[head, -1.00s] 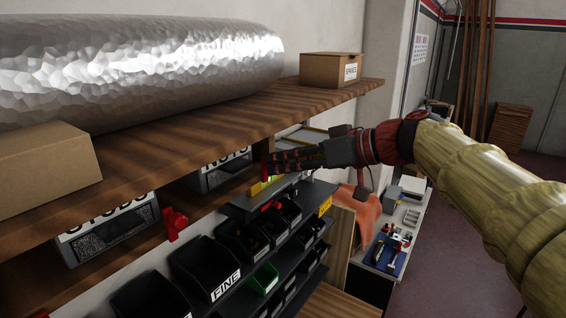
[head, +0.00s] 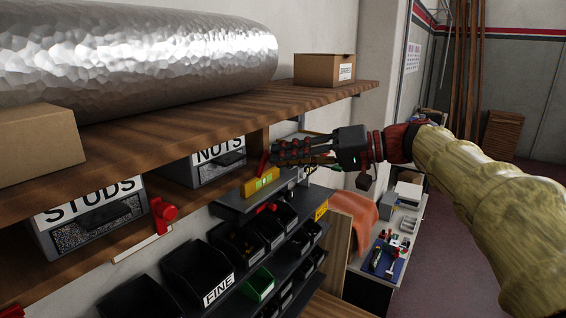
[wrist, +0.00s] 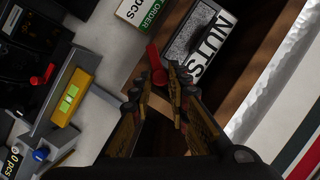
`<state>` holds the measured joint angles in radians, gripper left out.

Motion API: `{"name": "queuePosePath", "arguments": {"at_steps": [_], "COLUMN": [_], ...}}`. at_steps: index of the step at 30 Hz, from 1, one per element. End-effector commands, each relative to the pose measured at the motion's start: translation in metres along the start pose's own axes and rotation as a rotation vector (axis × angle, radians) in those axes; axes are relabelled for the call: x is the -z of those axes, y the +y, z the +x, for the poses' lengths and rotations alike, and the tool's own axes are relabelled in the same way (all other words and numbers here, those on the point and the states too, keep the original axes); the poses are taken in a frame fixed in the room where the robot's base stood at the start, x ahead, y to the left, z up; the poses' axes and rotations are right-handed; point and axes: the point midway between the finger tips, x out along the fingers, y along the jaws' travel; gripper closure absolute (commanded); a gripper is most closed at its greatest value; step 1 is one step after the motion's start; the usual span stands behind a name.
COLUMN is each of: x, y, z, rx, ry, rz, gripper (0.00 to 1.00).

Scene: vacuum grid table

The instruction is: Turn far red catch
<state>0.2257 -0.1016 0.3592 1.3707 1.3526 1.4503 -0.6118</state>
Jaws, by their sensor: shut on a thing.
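The far red catch (wrist: 157,66) stands out from the wooden shelf edge by the NUTS drawer (wrist: 205,45). In the head view the catch (head: 263,161) shows as a slim red bar, tilted, at my fingertips. My gripper (wrist: 156,78) is shut on the catch, with a finger on either side of its lower part. In the head view my gripper (head: 278,155) reaches in from the right, below the upper shelf. The NUTS drawer (head: 217,160) sits to its left. The catch's base is partly hidden by my fingers.
A nearer red catch (head: 164,214) sits by the STUDS drawer (head: 92,214). A yellow level (head: 262,184) lies on a dark ledge just below my gripper. Black bins (head: 197,272) hang beneath. The wooden upper shelf (head: 190,140) runs just above, carrying boxes and a silver roll.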

Motion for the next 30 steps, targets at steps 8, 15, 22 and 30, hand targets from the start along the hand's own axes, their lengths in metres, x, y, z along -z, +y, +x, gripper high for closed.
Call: {"name": "queuePosePath", "arguments": {"at_steps": [8, 15, 22, 30], "x": [0.0, -0.002, -0.005, -0.008], "y": [0.017, 0.029, 0.037, 0.043], "z": [0.0, 0.001, 0.002, 0.004], "rx": [0.101, 0.187, 0.258, 0.315], "ry": [0.0, 0.001, 0.001, 0.002], "rz": [0.246, 0.454, 0.626, 0.763], "gripper": [1.0, 1.0, 1.0, 1.0]}}
